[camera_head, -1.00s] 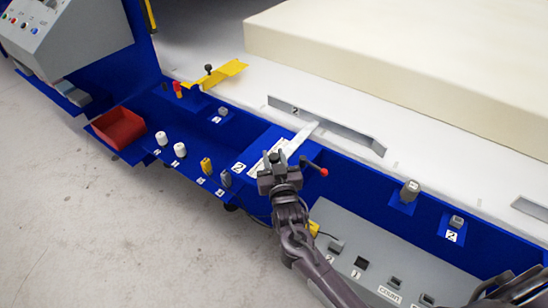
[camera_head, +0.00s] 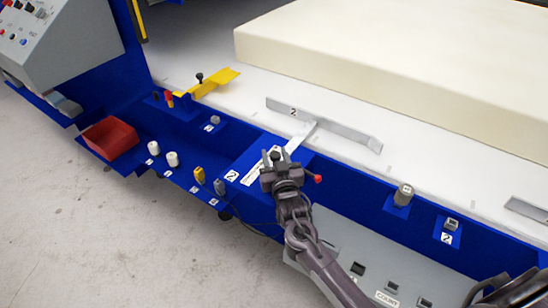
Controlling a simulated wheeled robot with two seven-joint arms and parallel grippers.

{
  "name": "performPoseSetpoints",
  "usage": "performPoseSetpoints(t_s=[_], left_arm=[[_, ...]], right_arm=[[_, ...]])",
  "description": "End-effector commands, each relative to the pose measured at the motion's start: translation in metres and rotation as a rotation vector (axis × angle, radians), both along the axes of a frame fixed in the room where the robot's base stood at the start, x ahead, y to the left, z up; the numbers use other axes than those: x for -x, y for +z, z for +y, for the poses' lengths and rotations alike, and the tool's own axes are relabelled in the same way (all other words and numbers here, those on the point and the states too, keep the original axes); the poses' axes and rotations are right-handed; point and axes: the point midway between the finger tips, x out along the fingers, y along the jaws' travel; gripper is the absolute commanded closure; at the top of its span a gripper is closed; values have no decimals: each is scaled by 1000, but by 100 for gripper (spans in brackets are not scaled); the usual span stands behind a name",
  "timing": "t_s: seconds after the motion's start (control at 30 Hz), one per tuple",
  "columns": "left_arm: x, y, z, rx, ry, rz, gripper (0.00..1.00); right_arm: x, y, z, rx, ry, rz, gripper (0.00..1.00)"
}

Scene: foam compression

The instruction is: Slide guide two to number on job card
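Guide two is a grey metal bar (camera_head: 335,128) marked "2", lying on the white bed, with a pale rod (camera_head: 302,137) running from it to the blue housing. A pale scale strip (camera_head: 257,168) lies on the housing beside a "2" plate (camera_head: 232,175); its markings are too small to read. My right gripper (camera_head: 276,160) is over the housing, its jaws either side of a small dark knob at the rod's near end; it appears shut on it, though the grip is partly hidden. My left gripper is out of view. I cannot make out a job card.
A cream foam block (camera_head: 400,75) lies on the bed behind the guide. A red bin (camera_head: 110,137), white knobs (camera_head: 172,159) and a yellow bracket (camera_head: 215,83) are to the left.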

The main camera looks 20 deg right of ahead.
Motion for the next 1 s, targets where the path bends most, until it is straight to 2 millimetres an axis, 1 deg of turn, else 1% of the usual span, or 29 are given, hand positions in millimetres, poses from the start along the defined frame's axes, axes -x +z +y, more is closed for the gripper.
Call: performPoseSetpoints(t_s=[0.27, 0.37, 0.47, 0.7, 0.8, 0.9, 1.0], left_arm=[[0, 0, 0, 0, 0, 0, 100], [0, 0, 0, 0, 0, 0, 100], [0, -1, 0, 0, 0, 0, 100], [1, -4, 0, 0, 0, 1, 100], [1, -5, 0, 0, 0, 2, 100], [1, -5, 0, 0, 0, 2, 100], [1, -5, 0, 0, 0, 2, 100]], right_arm=[[0, 0, 1, 0, 1, 1, 52], [3, -1, 1, 0, 1, 2, 52], [14, -2, 2, 0, 1, 3, 52], [55, -2, 7, 0, 1, 3, 52], [68, -2, 8, 0, 0, 3, 52], [75, -1, 9, 0, 0, 2, 52], [78, 0, 10, 0, 0, 1, 52]])
